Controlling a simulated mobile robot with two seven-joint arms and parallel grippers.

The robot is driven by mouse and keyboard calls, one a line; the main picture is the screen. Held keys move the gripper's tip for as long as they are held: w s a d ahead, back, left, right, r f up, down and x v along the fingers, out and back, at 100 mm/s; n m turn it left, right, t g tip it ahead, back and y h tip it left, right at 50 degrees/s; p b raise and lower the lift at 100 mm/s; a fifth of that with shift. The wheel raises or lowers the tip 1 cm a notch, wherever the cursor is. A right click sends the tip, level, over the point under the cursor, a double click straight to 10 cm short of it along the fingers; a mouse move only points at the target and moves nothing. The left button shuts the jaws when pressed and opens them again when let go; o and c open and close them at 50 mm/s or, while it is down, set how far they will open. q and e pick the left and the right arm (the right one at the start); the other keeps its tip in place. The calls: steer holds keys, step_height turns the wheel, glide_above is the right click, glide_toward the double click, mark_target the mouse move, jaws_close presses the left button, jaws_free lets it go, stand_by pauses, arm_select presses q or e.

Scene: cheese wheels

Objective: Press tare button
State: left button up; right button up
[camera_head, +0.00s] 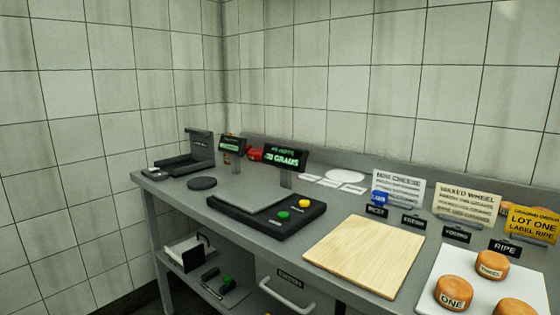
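A dark scale (246,222) with a bare grey plate (250,199) sits near the front of the grey table. On its right side are a green button (283,216) and a yellow button (305,204). I cannot read any label that tells which one is tare. A display (285,158) with lit green text stands behind the scale on a short post. Nothing rests on the scale plate. Neither of my grippers is in view.
A pale wooden board (366,254) lies right of the scale. A white tray (449,263) with orange cheese wheels (453,293) is at the right, before upright signs (466,204). A black device (190,157) and dark disc (202,183) are at the left. A shelf holds items below.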

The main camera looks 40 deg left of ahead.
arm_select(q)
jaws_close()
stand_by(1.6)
